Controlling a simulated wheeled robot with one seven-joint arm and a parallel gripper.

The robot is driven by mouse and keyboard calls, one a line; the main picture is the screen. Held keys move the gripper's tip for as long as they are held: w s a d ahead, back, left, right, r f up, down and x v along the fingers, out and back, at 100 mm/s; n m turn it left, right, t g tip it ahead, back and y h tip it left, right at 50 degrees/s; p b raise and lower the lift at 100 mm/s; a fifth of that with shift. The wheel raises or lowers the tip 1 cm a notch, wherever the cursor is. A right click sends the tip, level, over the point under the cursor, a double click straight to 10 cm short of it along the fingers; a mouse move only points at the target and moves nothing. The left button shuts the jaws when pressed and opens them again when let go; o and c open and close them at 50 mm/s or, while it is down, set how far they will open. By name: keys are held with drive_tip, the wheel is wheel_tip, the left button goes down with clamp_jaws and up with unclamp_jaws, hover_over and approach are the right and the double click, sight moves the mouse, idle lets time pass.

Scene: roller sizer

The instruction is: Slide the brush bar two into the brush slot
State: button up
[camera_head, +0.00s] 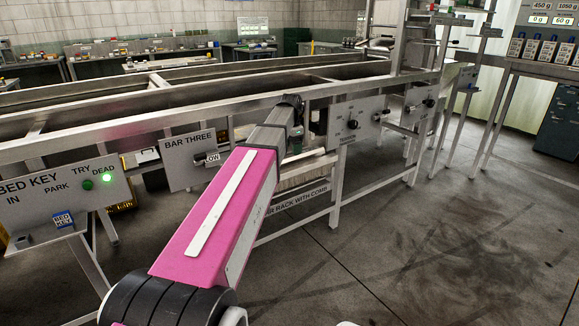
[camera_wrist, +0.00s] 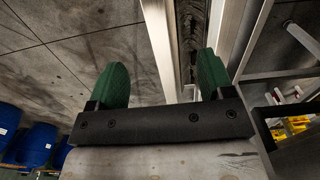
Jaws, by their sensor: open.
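My gripper (camera_wrist: 162,66) is open in the wrist view, its two green fingers wide apart with nothing held between them. A pale metal rail (camera_wrist: 160,40) runs between and beyond the fingers; contact cannot be told. I cannot make out brush bar two or the brush slot in either view. A plate marked BAR THREE (camera_head: 188,158) hangs on the frame, left of my arm. A rack labelled with the word COMB (camera_head: 297,203) sits low under the frame.
A BED KEY panel (camera_head: 60,200) with a lit green lamp is at the left. Another control panel (camera_head: 357,119) is right of my arm. Frame legs (camera_head: 337,187) stand close by. The floor (camera_head: 450,230) at the right is clear. Blue drums (camera_wrist: 38,145) show in the wrist view.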

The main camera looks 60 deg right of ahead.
sight(292, 168)
drive_tip(key=f, duration=0.3)
drive_tip(key=d+f, duration=0.1)
drive_tip(key=f, duration=0.1)
drive_tip(key=shift+f, duration=0.2)
drive_tip(key=shift+s+a+f, duration=0.1)
drive_tip(key=shift+s+f, duration=0.05)
drive_tip(key=shift+f, duration=2.45)
clamp_jaws()
drive_tip(key=shift+r, duration=5.05)
